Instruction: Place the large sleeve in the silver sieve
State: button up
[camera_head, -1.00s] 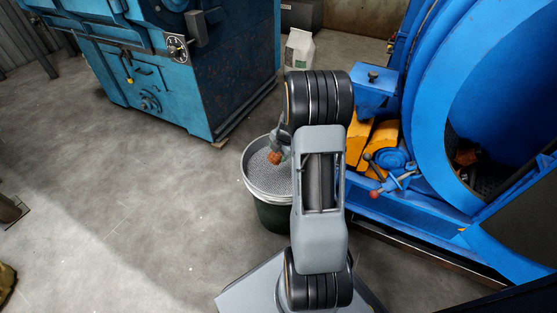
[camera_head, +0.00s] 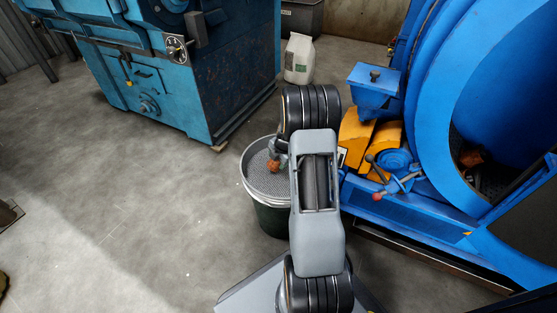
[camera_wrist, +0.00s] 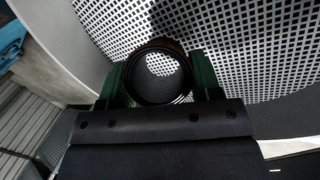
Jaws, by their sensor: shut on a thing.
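The silver sieve (camera_head: 258,180) is a round perforated metal bowl on top of a dark green bucket, just left of my arm in the head view. In the wrist view its perforated floor and wall (camera_wrist: 275,50) fill the background. The large sleeve (camera_head: 273,167) is a copper-brown ring, seen over the sieve. In the wrist view the sleeve (camera_wrist: 134,75) looks dark, and the perforated metal shows through its bore. My gripper (camera_wrist: 160,75) is shut on it, with a green finger on each side. Whether the sleeve touches the sieve floor cannot be told.
A large blue drum machine (camera_head: 425,140) with yellow parts stands close on the right. A red-knobbed handle (camera_head: 378,195) projects from it. A blue cabinet machine (camera_head: 185,75) stands at the back left. A white bag (camera_head: 299,58) is at the back. The left floor is clear.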

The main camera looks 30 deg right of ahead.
jog(key=o, duration=0.8)
jog(key=shift+f, duration=0.1)
jog(key=o, duration=0.5)
